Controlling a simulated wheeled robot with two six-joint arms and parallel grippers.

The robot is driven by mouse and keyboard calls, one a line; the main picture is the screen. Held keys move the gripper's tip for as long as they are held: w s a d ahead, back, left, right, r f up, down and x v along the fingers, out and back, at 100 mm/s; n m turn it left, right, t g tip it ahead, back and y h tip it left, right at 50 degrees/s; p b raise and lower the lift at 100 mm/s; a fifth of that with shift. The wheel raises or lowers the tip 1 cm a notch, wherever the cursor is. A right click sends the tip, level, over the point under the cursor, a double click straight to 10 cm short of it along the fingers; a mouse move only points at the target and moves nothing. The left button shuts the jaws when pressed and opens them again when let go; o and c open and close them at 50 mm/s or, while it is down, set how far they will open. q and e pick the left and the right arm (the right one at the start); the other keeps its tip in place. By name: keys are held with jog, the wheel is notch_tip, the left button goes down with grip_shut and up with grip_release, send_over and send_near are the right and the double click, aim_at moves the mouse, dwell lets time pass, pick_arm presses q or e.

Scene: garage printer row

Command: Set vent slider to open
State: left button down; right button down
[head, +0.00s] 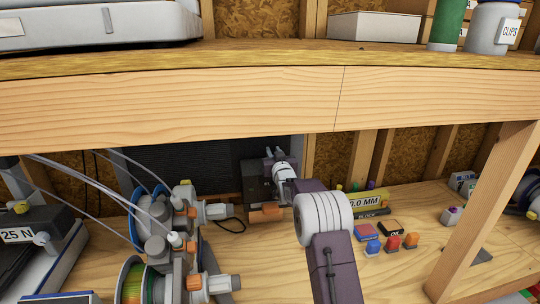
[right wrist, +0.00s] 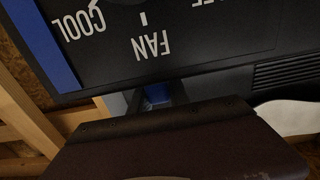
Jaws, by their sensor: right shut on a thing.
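The black control panel (right wrist: 220,50) fills the top of the right wrist view, with upside-down white COOL and FAN lettering and a blue stripe. My right gripper (right wrist: 160,94) is at the panel's near edge, its fingers shut on a small blue piece (right wrist: 157,92), which looks like the vent slider's knob. The fingers hide part of it, and I cannot read the slider's position. In the head view my right gripper (head: 275,155) reaches under the wooden beam to a dark box (head: 254,186) at the back. My left gripper is not in view.
A thick wooden beam (head: 180,101) crosses above my right arm, and a wooden post (head: 484,210) stands to the right. Filament spools (head: 132,284) and tubes crowd the left. Small coloured blocks (head: 392,242) lie on the bench right of my arm.

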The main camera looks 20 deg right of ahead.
jog(key=shift+d+r, duration=0.1)
jog(key=shift+d, duration=0.05)
jog(key=c, duration=1.3)
grip_release()
jog(key=shift+d, duration=0.1)
jog(key=shift+o, duration=0.3)
jog(key=shift+s+d, duration=0.15)
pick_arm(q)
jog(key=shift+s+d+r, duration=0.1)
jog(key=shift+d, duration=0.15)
pick_arm(e)
jog(key=shift+a, duration=0.2)
jog(key=shift+s+a, duration=0.1)
jog(key=shift+s, duration=0.05)
pick_arm(q)
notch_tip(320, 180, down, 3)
jog(key=b, duration=0.3)
pick_arm(e)
jog(key=v, duration=0.8)
jog(key=shift+s, duration=0.35)
